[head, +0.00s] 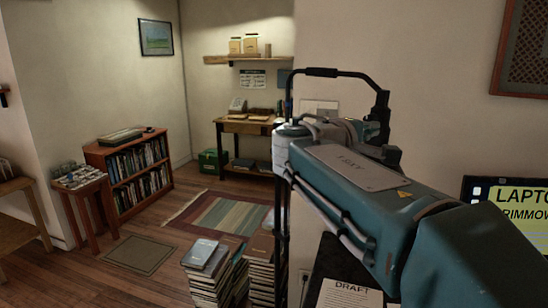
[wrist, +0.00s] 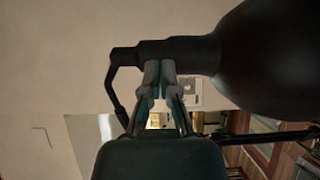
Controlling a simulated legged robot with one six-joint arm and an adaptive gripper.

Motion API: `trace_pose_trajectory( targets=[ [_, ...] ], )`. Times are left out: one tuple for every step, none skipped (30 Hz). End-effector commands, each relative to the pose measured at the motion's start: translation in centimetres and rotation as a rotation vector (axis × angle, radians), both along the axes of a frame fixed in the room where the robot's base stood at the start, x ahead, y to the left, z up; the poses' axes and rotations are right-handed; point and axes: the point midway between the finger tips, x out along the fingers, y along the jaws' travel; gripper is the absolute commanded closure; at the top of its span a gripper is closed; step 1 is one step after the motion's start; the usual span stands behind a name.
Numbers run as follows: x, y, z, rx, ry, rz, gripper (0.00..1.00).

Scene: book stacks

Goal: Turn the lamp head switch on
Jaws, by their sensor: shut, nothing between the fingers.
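The lamp head (wrist: 275,55) is a large black shade filling the upper right of the wrist view. Its narrower black neck (wrist: 190,53) runs left from it to a thin bent rod (wrist: 113,88). My gripper (wrist: 159,68) is shut and empty. Its fingertips point at the neck and overlap it in the picture; I cannot tell whether they touch. No separate switch can be made out on the dark neck, and the fingers cover part of it. In the head view my own arm hides the gripper and the lamp head.
Stacks of books (head: 210,275) stand on the floor left of a black upright pole (head: 281,235). Beyond are a striped rug (head: 228,218), a low bookcase (head: 135,172) and a wooden desk (head: 245,127). A yellow-green laptop sign (head: 520,212) is at right. Some floor at left is clear.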

Motion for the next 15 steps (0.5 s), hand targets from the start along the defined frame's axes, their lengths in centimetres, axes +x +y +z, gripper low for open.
trace_pose_trajectory(
  targets=[
    [-0.4,0.6,0.0,-0.001,-0.001,0.002,1.00],
    [-0.6,0.8,0.0,-0.001,-0.001,0.003,1.00],
    [-0.8,1.1,0.0,-0.001,-0.001,0.003,1.00],
    [-1.0,1.4,0.0,-0.001,-0.001,0.002,1.00],
    [-1.2,1.6,0.0,-0.001,-0.001,0.002,1.00],
    [-1.5,2.0,0.0,-0.001,-0.001,0.003,1.00],
    [-1.7,2.2,0.0,-0.001,-0.001,0.003,1.00],
    [-1.9,2.4,0.0,-0.001,-0.001,0.002,1.00],
    [-2.1,2.7,0.0,-0.001,-0.001,0.002,1.00],
    [-2.3,3.0,0.0,-0.001,-0.001,0.003,1.00],
    [-2.5,3.1,0.0,-0.001,-0.001,0.002,1.00],
    [-2.7,3.3,0.0,-0.001,-0.001,0.001,1.00],
    [-2.8,3.5,0.0,-0.001,-0.001,0.001,1.00],
    [-2.9,3.6,0.0,-0.001,-0.001,0.001,1.00],
    [-3.0,3.6,0.0,-0.001,-0.001,0.000,1.00]
  ],
)
